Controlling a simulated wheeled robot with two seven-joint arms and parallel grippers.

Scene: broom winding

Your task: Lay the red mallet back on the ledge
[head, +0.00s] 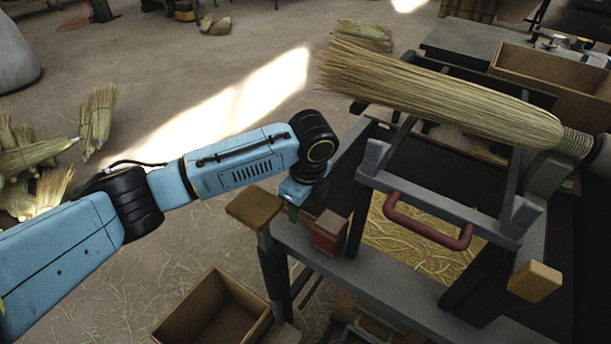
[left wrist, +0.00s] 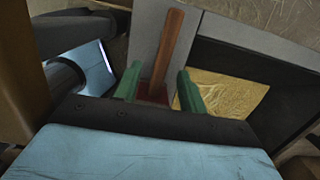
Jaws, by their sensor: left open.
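The red mallet's head (head: 330,230) is on the grey ledge (head: 385,278) at the front of the bench, just right of my left gripper (head: 294,208). In the left wrist view the mallet's brown handle (left wrist: 168,48) runs away over the grey surface, and its dark red head (left wrist: 153,92) shows low between the two green fingers. My left gripper (left wrist: 157,88) is open, with one finger on each side of the mallet. Whether the fingers touch it cannot be told. My right gripper is not in view.
A broom (head: 450,95) lies across the grey frame above the bench. A red U-shaped handle (head: 428,226) sticks out at the frame's front. Wooden blocks (head: 535,281) (head: 254,207) stand at the bench's edges. An open box (head: 215,312) is below left.

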